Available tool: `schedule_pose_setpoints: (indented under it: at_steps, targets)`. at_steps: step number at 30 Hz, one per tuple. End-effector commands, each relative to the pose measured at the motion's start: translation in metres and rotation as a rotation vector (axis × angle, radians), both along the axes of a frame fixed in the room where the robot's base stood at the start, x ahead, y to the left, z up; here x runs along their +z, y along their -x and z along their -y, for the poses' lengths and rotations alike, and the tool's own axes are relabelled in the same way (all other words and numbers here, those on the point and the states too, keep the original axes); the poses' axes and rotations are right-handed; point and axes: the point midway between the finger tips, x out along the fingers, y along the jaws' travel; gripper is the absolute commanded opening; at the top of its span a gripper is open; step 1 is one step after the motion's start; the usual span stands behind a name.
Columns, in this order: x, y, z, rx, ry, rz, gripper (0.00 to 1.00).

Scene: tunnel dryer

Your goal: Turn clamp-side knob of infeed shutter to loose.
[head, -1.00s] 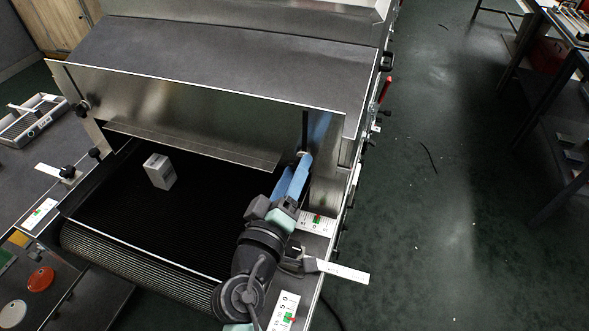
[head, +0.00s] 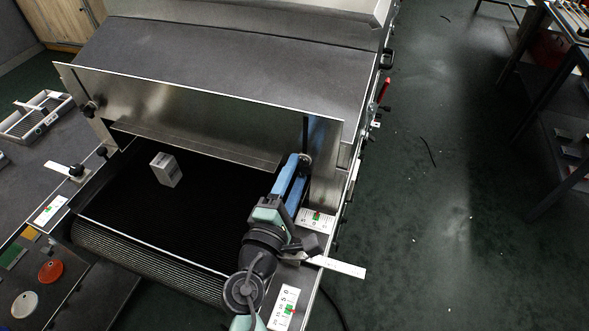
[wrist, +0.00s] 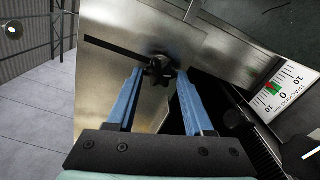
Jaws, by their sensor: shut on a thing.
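The infeed shutter (head: 215,105) is a bare metal plate across the dryer mouth above the black belt. Its clamp-side knob (wrist: 159,71) is black and lobed, at the end of a dark slot in the metal side plate in the wrist view. My gripper (wrist: 159,72) has its two blue fingers on either side of this knob and is shut on it. In the head view my gripper (head: 300,160) reaches to the right end of the shutter, where its fingers mostly hide the knob. Any loose or tight marking is not readable.
A grey box (head: 165,170) stands on the belt (head: 150,205). Another black knob (head: 91,108) is at the shutter's left end. A white scale with a green and red marker (head: 316,221) and a white-tagged lever (head: 338,267) lie close to my arm. Open floor is on the right.

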Motion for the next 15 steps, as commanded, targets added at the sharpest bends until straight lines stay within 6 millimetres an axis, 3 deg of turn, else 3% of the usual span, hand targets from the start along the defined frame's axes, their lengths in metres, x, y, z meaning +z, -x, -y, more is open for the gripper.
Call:
schedule_pose_setpoints:
  at_steps: [15]
  targets:
    - [-0.0012, 0.0004, 0.0000, 0.002, 0.307, -0.101, 0.00]
